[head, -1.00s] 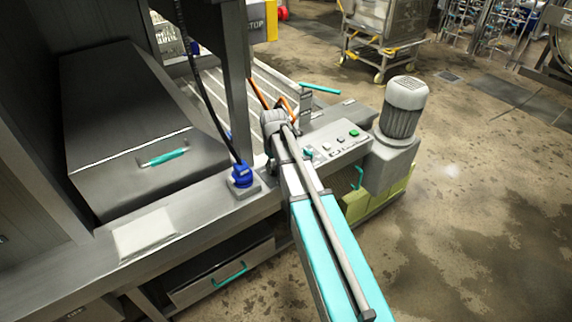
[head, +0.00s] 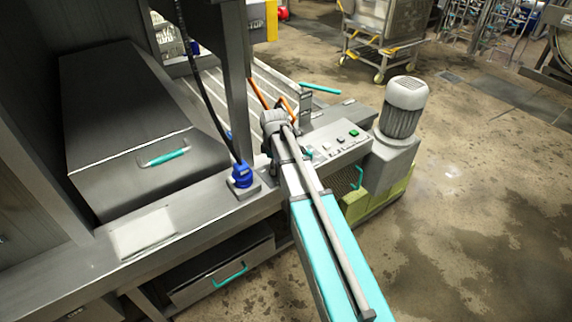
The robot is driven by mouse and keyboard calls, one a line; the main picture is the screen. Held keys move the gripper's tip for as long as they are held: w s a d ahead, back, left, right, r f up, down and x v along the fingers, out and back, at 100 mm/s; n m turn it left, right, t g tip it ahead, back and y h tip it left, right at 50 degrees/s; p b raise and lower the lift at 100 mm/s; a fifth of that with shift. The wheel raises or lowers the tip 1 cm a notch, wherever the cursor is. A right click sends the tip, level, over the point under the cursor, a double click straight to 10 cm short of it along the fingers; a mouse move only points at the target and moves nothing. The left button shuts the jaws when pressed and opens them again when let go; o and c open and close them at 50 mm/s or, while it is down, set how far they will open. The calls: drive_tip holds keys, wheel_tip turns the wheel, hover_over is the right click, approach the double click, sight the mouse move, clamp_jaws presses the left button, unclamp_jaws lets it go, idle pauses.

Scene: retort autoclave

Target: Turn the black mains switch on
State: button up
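A grey control panel (head: 345,146) with a green button (head: 354,133) and several small pale and dark controls sits beyond my arm. I cannot clearly pick out the black mains switch among these controls. My arm, with turquoise and grey links, reaches from the bottom up to the panel's left side and covers part of that area. My gripper cannot be made out; the end of the arm lies beside the panel's left end, and whether it touches anything cannot be told.
A grey motor (head: 404,108) stands right of the panel. A blue plug (head: 241,175) with a black cable sits on the steel ledge by an upright post (head: 235,80). A steel box (head: 140,150) with a turquoise handle is at left. Open floor lies at right.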

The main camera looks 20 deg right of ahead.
drive_tip(key=shift+n, duration=0.4)
drive_tip(key=shift+r+p, duration=0.8)
drive_tip(key=shift+p, duration=0.05)
wheel_tip(320, 180, up, 12)
drive_tip(key=p, duration=1.2)
drive_tip(key=s+r+m+p, duration=0.2)
drive_tip(key=s+m, duration=0.4)
drive_tip(key=s, duration=0.3)
drive_tip(key=s+a+r+m+p, duration=0.1)
drive_tip(key=s+r+m+p, duration=0.1)
drive_tip(key=s+m, duration=0.4)
drive_tip(key=shift+s+a+m, duration=0.3)
drive_tip(key=shift+s, duration=1.65)
drive_tip(key=shift+r, duration=0.1)
drive_tip(key=shift+s, duration=0.15)
